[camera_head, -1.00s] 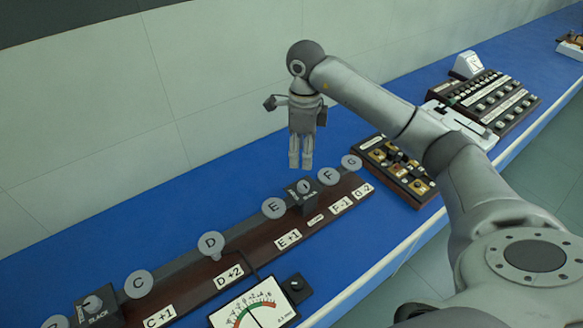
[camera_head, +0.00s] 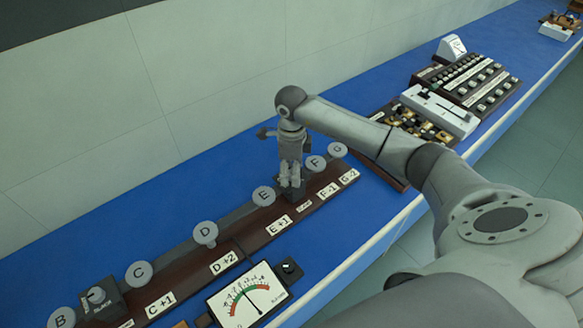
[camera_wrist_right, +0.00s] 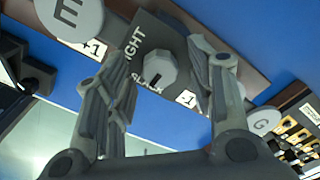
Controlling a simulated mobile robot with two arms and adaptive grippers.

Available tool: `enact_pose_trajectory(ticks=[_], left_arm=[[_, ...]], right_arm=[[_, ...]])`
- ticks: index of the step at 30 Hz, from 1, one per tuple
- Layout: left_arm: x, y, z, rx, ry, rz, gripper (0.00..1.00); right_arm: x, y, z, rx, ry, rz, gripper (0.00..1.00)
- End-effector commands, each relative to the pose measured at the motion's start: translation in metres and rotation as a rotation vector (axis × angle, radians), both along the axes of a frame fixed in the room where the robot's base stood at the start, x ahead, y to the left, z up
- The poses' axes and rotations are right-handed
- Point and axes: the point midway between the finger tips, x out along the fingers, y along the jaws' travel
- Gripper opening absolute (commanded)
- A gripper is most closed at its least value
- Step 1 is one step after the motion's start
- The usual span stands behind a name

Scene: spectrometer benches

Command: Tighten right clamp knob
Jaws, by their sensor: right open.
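In the head view this block (camera_head: 291,193) sits on the long brown rail between discs E and F. My right gripper (camera_head: 289,182) points down right over it and hides its knob there. In the wrist view my right gripper (camera_wrist_right: 163,80) is open, one finger on each side of the knob, with gaps visible. Whether the fingertips reach down to knob height I cannot tell. My left gripper is not in view.
Lettered discs E (camera_head: 264,196) and F (camera_head: 316,163) stand close on either side. Another dark clamp block (camera_head: 100,298) is at the rail's left end. A dial meter (camera_head: 248,297) lies in front. A grey wall is behind the blue bench (camera_head: 180,170).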

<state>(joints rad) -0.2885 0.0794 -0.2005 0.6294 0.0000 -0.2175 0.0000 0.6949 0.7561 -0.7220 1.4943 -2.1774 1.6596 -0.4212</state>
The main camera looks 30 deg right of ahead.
Motion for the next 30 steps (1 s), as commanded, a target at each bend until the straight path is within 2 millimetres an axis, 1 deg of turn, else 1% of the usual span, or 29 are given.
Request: enact_pose_trajectory(ticks=[3,4,8,12,14,15,23,30], left_arm=[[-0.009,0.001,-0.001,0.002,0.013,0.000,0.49],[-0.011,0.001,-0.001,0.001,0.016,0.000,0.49],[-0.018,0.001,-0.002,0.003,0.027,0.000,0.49],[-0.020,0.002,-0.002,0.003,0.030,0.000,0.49],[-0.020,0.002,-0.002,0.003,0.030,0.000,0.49],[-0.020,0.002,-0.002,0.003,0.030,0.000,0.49],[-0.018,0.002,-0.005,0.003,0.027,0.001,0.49],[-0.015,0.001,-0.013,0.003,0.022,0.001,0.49]], right_arm=[[0.000,0.000,0.000,0.000,0.000,0.000,0.50],[0.000,0.000,0.000,0.000,0.000,0.000,0.47],[0.000,0.000,0.000,0.000,0.000,0.000,0.31],[0.000,0.000,0.000,0.001,0.001,0.000,0.13],[0.000,0.000,0.000,0.001,0.001,0.000,0.05],[0.000,0.000,0.000,0.001,0.001,0.000,0.03],[0.000,0.000,0.000,0.000,0.000,-0.032,0.03],[0.000,0.000,-0.002,-0.001,0.001,-0.161,0.03]])
